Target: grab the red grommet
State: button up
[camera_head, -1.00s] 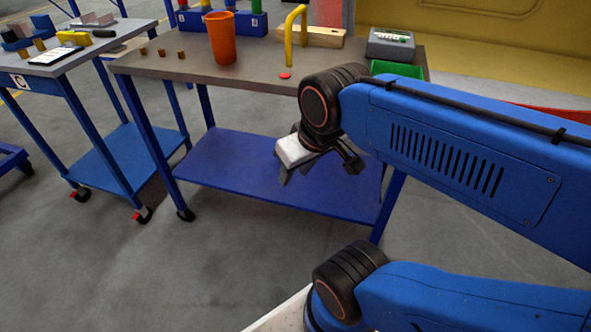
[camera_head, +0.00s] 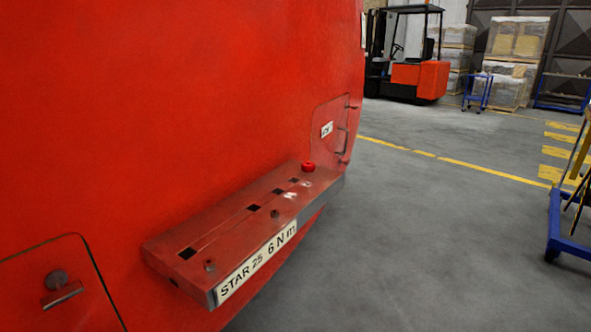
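A small round red piece (camera_head: 308,166), which may be the red grommet, sits on top of the far end of a red ledge (camera_head: 222,232). The ledge juts out from a large red nosecone body (camera_head: 150,110) and carries a white label reading "STAR 25 6 N m". Several dark square holes and small dark round studs show along the ledge top. My gripper is not in view, so its distance from the red piece and its state do not show.
Open grey floor (camera_head: 420,240) with yellow lines lies right of the nosecone. A blue cart (camera_head: 562,222) stands at the right edge. A red forklift (camera_head: 418,78), a small blue trolley (camera_head: 477,92) and wrapped pallets (camera_head: 512,60) stand at the back.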

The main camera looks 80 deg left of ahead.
aim_at(305, 167)
jog(key=u, duration=2.4)
